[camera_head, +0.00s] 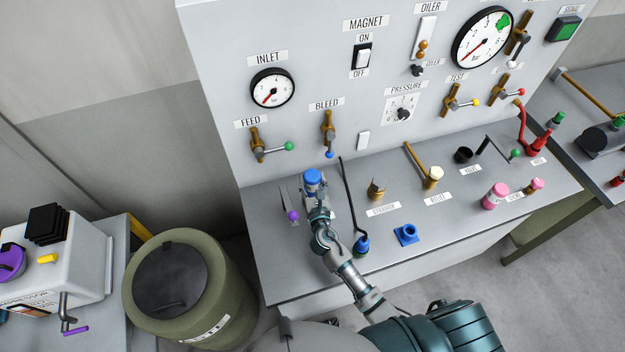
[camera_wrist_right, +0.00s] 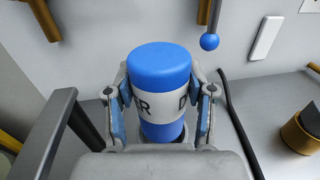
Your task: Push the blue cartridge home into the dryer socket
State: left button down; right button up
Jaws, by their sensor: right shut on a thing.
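The blue cartridge (camera_head: 312,178) stands upright at the left part of the bench, near the panel. In the right wrist view the cartridge (camera_wrist_right: 160,62) has a blue top, a white band with dark letters and a blue lower end. My right gripper (camera_head: 315,192) is shut on it, with one finger on each side of the band. The cartridge's lower end meets a grey round rim, likely the dryer socket (camera_wrist_right: 180,142), mostly hidden by the gripper. I cannot tell how deep it sits. My left gripper is not in view.
A black cable (camera_head: 347,195) runs to a blue plug (camera_head: 361,246) just right of the gripper. A purple-knobbed lever (camera_head: 292,215) is close on its left. The bleed lever (camera_head: 328,135) hangs above.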

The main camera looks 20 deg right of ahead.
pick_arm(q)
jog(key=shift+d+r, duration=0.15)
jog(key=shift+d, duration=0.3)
pick_arm(e)
jog(key=shift+d, duration=0.25)
jog(key=shift+a, duration=0.55)
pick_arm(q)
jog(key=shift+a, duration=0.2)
pick_arm(e)
jog(key=shift+d+f, duration=0.15)
